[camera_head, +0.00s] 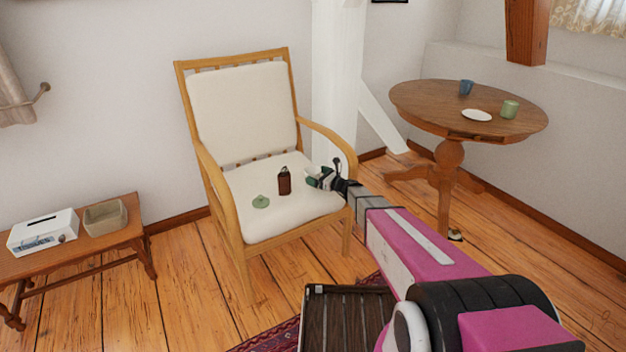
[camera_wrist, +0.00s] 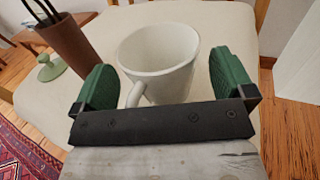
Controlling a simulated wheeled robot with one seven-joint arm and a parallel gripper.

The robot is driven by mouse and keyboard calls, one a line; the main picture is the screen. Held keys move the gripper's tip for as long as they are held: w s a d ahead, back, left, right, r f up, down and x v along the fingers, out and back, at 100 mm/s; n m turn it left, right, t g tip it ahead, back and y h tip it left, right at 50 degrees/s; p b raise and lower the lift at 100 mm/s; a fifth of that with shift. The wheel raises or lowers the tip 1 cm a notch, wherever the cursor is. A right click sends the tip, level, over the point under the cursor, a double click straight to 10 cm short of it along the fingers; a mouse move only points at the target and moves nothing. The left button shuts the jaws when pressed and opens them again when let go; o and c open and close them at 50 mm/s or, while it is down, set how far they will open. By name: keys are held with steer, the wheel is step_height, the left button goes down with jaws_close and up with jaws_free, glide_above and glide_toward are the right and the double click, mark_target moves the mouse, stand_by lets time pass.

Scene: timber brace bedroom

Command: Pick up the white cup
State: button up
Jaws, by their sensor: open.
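The white cup (camera_wrist: 158,52) stands upright on the chair's cream seat cushion (camera_wrist: 130,17). In the wrist view it sits between the two green finger pads of my gripper (camera_wrist: 165,82), with its handle toward the lower left. A gap shows between the cup and the right pad; the left pad is close to the cup and handle. In the head view my gripper (camera_head: 318,180) is over the right side of the seat, and the cup is mostly hidden by it. My gripper is open.
The chair's right wooden armrest (camera_head: 330,140) is close by my arm. A round table (camera_head: 425,97) stands at right, a low bench (camera_head: 130,235) at left.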

steer(key=c, duration=0.9)
steer(key=shift+c, duration=0.2)
steer(key=shift+r, duration=0.15)
